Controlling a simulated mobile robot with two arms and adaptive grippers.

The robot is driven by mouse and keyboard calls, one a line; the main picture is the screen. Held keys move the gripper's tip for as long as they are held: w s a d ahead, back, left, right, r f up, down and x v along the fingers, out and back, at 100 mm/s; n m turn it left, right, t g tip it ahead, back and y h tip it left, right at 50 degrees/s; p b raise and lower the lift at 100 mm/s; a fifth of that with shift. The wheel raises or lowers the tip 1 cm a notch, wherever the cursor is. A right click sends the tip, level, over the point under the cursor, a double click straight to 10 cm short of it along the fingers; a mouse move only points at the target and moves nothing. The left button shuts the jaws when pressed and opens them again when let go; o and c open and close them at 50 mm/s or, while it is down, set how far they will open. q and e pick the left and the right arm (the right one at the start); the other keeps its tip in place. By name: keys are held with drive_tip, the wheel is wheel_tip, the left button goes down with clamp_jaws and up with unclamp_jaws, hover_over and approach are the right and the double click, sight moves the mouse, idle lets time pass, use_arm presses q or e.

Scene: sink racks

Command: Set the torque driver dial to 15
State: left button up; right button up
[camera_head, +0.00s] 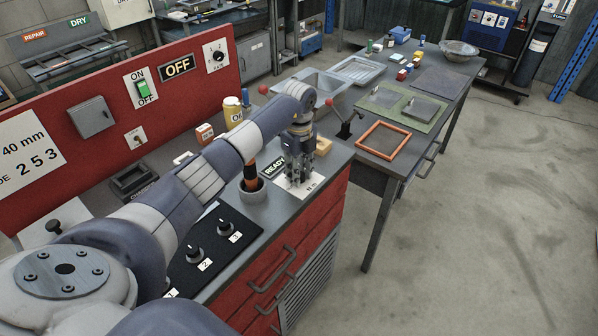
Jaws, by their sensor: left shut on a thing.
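My left gripper (300,178) points down over a white dial plate (313,184) on the grey bench top. Part of a printed "N m" shows at the plate's front edge. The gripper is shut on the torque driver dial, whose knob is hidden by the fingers. The pointer and most of the scale cannot be read. A driver with an orange and black handle (250,174) stands upright in a grey cup (252,192) just left of the gripper. My right gripper is not in view.
A READY sign (273,167) stands beside the gripper. A black panel with numbered knobs (215,248) lies nearer. A yellow can (232,112) and a wooden block (322,146) are behind. A red-knobbed lever (346,124) is right. A red back panel (205,72) borders the bench.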

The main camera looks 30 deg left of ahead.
use_arm(q)
drive_tip(key=m+b, duration=0.2)
drive_tip(key=m, duration=0.3)
drive_tip(key=shift+m, duration=0.3)
drive_tip(key=m+b, duration=0.3)
drive_tip(key=m, duration=0.3)
drive_tip(key=m+b, duration=0.1)
drive_tip(key=m, duration=0.4)
drive_tip(key=shift+m, duration=0.4)
drive_tip(key=m+b, duration=0.1)
drive_tip(key=m, duration=0.3)
drive_tip(key=shift+m+b, duration=0.3)
drive_tip(key=shift+m, duration=0.5)
drive_tip(key=shift+r, duration=0.1)
drive_tip(key=o, duration=1.1)
drive_tip(key=shift+c, duration=0.2)
